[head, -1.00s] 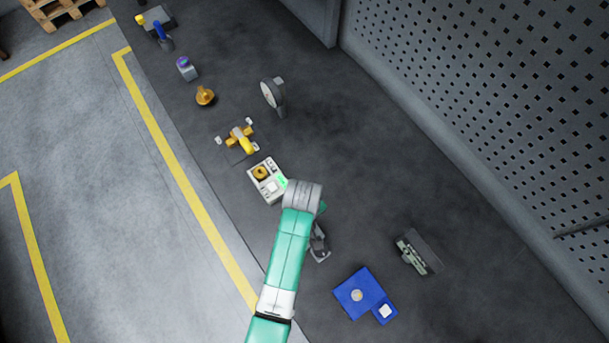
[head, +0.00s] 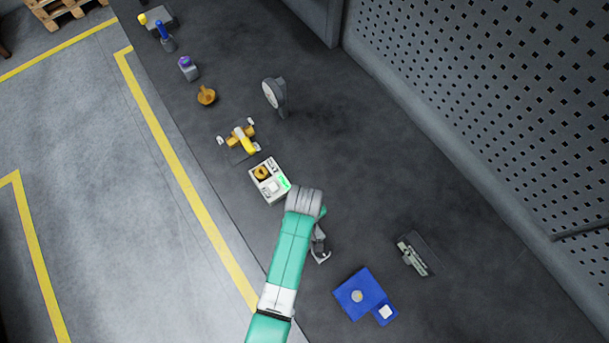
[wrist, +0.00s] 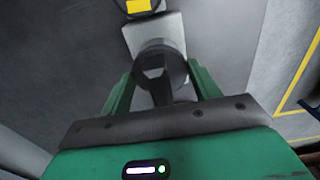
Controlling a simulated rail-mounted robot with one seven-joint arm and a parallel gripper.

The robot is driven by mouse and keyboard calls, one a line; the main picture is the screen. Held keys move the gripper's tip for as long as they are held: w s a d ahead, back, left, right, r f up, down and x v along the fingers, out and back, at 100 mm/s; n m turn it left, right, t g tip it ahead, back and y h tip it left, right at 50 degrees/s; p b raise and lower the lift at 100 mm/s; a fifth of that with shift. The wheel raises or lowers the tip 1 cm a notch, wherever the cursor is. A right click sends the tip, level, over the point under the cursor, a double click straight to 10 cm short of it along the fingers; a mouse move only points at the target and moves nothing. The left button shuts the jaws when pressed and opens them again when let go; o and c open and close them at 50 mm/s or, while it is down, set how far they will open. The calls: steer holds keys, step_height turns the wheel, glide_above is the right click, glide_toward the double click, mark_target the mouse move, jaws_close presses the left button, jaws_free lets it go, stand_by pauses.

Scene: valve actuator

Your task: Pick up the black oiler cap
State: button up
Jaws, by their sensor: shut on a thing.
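In the wrist view, a dark round cap (wrist: 160,68), which looks like the black oiler cap, sits between the two green fingers of my gripper (wrist: 160,76). The fingers are shut on its sides. The cap has a lighter grey facet in its middle and a dark part running toward the palm. A light grey block (wrist: 154,33) lies behind it; I cannot tell whether the cap touches it. In the head view, my arm's wrist hides the cap and the fingers.
In the head view, a white panel with a gold knob (head: 268,181) lies close to my wrist. A grey metal piece (head: 320,247) is right of my arm. A blue plate (head: 357,292) and a grey-green device (head: 412,257) lie farther right. A yellow-handled valve (head: 240,138) and a round gauge (head: 273,95) stand beyond.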

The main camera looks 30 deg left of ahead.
steer(key=r, duration=0.2)
steer(key=s+r, duration=0.1)
steer(key=shift+d+r, duration=0.2)
steer(key=shift+d, duration=0.1)
steer(key=s+d+r, duration=0.1)
steer(key=s+d, duration=0.7)
steer(key=s, duration=0.4)
steer(key=shift+s+r+b, duration=0.25)
steer(key=shift+b, duration=0.2)
